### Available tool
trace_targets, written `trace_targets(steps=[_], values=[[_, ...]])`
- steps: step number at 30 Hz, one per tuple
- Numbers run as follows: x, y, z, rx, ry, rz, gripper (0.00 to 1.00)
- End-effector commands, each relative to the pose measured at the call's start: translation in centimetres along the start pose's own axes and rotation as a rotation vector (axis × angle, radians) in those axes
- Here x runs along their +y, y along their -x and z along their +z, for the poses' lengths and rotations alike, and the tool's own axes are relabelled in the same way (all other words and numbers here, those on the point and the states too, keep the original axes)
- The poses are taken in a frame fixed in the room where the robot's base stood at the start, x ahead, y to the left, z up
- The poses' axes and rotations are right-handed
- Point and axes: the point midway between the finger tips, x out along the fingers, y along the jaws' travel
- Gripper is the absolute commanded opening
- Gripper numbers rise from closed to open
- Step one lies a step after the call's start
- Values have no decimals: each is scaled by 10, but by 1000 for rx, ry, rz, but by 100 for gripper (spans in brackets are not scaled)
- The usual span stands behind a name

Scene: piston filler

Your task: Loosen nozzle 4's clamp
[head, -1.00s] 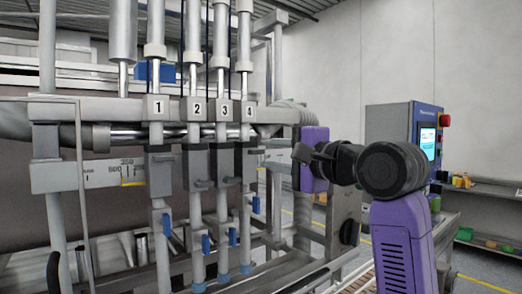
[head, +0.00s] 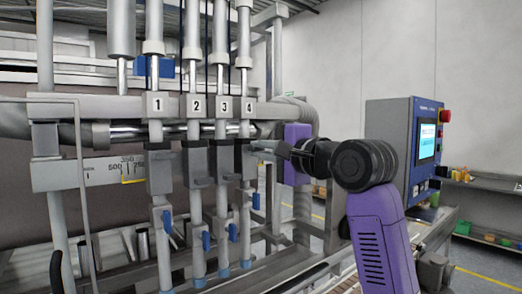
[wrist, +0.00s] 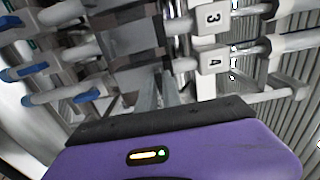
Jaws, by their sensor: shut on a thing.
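Nozzle 4 hangs under the plate marked 4 (head: 247,104), the rightmost of the row. Its clamp is a grey block (head: 246,164) with a short grey handle on its right. My gripper (head: 264,147) reaches in from the right, its fingers shut on that handle, which they mostly cover. In the wrist view my fingers (wrist: 158,92) meet at the clamp's dark and grey blocks beside the nozzle; the handle is hard to make out there. The 4 plate (wrist: 211,62) shows to their upper right.
The clamps of nozzle 3 (head: 222,160), nozzle 2 (head: 195,165) and nozzle 1 (head: 159,172) stand close by on the left. A blue valve lever (head: 256,201) sits below nozzle 4's clamp. A control box (head: 393,140) with a screen stands to the right, behind my arm.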

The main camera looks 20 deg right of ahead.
Motion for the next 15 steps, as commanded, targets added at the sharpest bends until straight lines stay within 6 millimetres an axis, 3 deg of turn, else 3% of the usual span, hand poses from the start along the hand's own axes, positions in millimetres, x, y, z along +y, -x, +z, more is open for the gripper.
trace_targets(steps=[8, 15], values=[[0, 0, 0, 0, 42, 1, 0], [0, 0, 0, -1, 184, 2, 0]])
